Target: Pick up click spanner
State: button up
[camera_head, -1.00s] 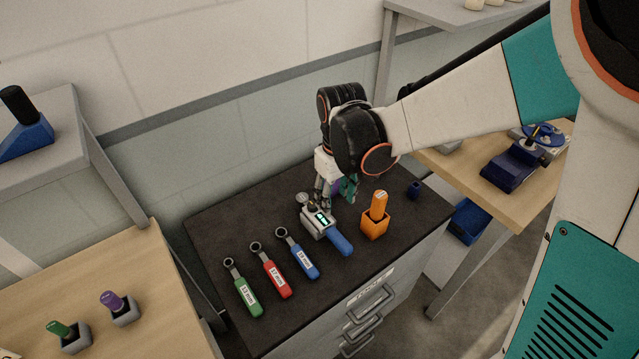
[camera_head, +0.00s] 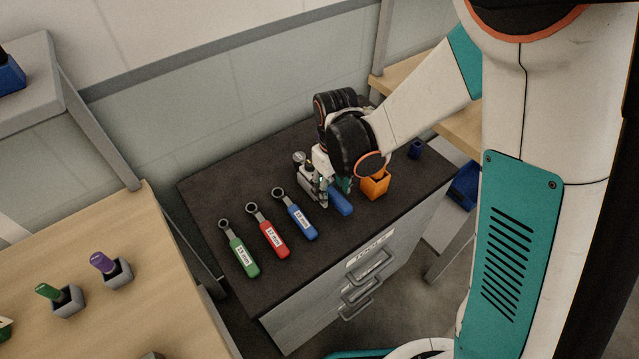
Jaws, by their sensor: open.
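A tool with a grey head, a ring end and a blue handle (camera_head: 342,204), which I take to be the click spanner, lies on the dark cabinet top. My gripper (camera_head: 334,191) is open and points down right over this tool, where the handle meets the grey head. Its fingers hide part of the grey body, and I cannot tell whether they touch it. Three ring spanners with labels lie to the left: green (camera_head: 241,256), red (camera_head: 270,239) and blue (camera_head: 299,221).
An orange holder (camera_head: 374,187) stands close to the right of my gripper, partly hidden by my arm. A small dark blue cup (camera_head: 416,149) is at the back right. The dark cabinet top (camera_head: 225,195) is clear at the back left. A wooden table (camera_head: 120,320) holds small grey holders.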

notch_tip(320, 180, down, 2)
jog(key=shift+f, duration=0.1)
jog(key=c, duration=0.9)
jog(key=shift+c, duration=0.2)
jog(key=shift+r, duration=0.2)
